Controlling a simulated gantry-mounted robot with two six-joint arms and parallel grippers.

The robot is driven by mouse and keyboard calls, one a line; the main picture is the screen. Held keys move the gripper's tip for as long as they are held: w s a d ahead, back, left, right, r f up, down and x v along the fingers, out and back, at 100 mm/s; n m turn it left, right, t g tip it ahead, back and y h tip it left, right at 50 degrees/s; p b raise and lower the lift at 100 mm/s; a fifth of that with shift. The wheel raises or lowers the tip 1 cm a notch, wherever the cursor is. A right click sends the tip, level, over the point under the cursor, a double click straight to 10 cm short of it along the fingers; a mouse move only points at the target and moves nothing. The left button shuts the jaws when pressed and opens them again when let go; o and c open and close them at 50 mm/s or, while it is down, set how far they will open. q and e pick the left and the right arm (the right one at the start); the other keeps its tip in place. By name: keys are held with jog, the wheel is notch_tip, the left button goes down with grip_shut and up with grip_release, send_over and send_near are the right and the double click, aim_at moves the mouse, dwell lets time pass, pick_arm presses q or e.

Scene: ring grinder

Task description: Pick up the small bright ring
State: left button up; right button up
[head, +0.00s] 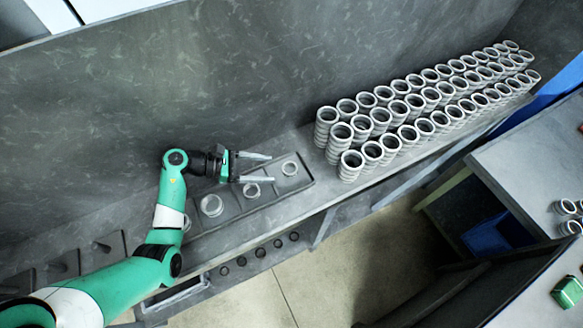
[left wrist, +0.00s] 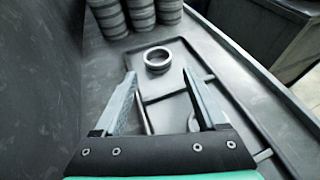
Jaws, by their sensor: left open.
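A small bright ring (head: 289,173) lies in the right-end compartment of the shallow tray on the bench. It also shows in the left wrist view (left wrist: 158,66), just beyond the fingertips and roughly centred between them. My left gripper (head: 271,168) is open and empty, with its fingers pointing toward this ring. The same two fingers (left wrist: 159,77) stand apart in the left wrist view, and neither appears to touch the ring. A larger ring (head: 211,207) lies further left in the tray. Another ring (head: 252,192) lies between them, below the lower finger.
Several stacks of rings (head: 400,108) stand in rows right of the tray; some (left wrist: 107,18) show ahead of the left gripper. The tray rim (head: 303,188) borders the compartments. A grey wall (head: 180,80) rises behind the bench. A side table (head: 530,150) stands at the right.

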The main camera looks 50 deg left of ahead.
aim_at(285, 166)
pick_arm(q)
jog(key=x, duration=0.4)
jog(key=b+x, duration=0.1)
jog(key=x, duration=0.1)
jog(key=shift+w+d+r, duration=0.15)
jog(key=shift+w+r, duration=0.15)
jog(key=shift+w, duration=0.1)
grip_shut()
jog(key=shift+r, duration=0.1)
jog(key=shift+r+p, duration=0.3)
jog(key=shift+r, duration=0.2)
notch_tip(285, 166, up, 3)
jog(key=shift+s+f+p, duration=0.1)
jog(key=shift+s+p, duration=0.1)
jog(key=shift+p, duration=0.45)
jog(key=s+d+r+p, duration=0.2)
jog(key=s+r, duration=0.2)
jog(key=s, duration=0.2)
jog(key=s+d+r+p, duration=0.2)
jog(key=s+d+r, duration=0.1)
jog(key=s+r, duration=0.2)
jog(key=shift+s+d, duration=0.3)
jog(key=shift+s, duration=0.45)
